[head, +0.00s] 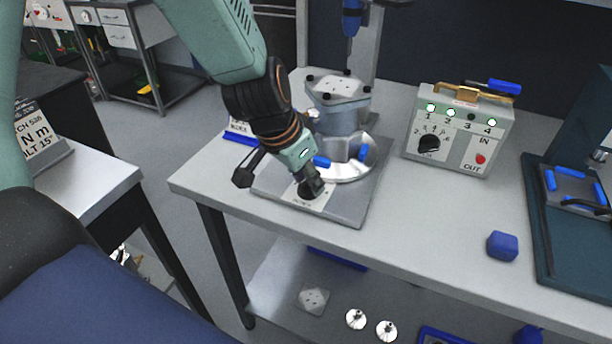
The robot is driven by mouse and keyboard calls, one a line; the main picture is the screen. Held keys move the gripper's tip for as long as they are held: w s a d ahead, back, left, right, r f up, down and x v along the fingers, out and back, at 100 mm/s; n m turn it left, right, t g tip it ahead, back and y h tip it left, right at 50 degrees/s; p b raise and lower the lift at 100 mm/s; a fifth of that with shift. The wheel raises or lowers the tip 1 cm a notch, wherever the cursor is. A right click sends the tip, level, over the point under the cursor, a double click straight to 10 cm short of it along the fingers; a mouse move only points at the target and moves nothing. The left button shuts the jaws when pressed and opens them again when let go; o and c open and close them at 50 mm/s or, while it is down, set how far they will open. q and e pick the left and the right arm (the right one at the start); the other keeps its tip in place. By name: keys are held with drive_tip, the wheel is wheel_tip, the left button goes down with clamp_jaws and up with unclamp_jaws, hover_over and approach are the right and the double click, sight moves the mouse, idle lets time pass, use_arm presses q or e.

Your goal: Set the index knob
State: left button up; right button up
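A dark knob (304,193) sits at the front of a grey fixture plate (345,213), beside a small white label whose print is too small to read surely. My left gripper (313,188) reaches down to this knob and its tip covers part of it. I cannot tell whether its fingers are closed on the knob or just beside it. A grey machined housing (338,110) with a flat top face stands on a round bright base with blue clamp pieces behind the gripper. My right gripper is not in view.
A grey control box (458,140) with a numbered black dial (429,144) stands right of the fixture; its lamps 1, 2 and 4 look lit, 3 dark. A blue block (502,246) lies near the table's front edge. The table between them is clear.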

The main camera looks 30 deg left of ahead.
use_arm(q)
drive_tip(key=shift+r, duration=0.1)
drive_tip(key=d+v, duration=0.1)
drive_tip(key=v, duration=0.6)
drive_tip(key=shift+a+r, duration=0.15)
drive_tip(key=shift+a, duration=0.4)
drive_tip(key=shift+s, duration=0.2)
idle(0.4)
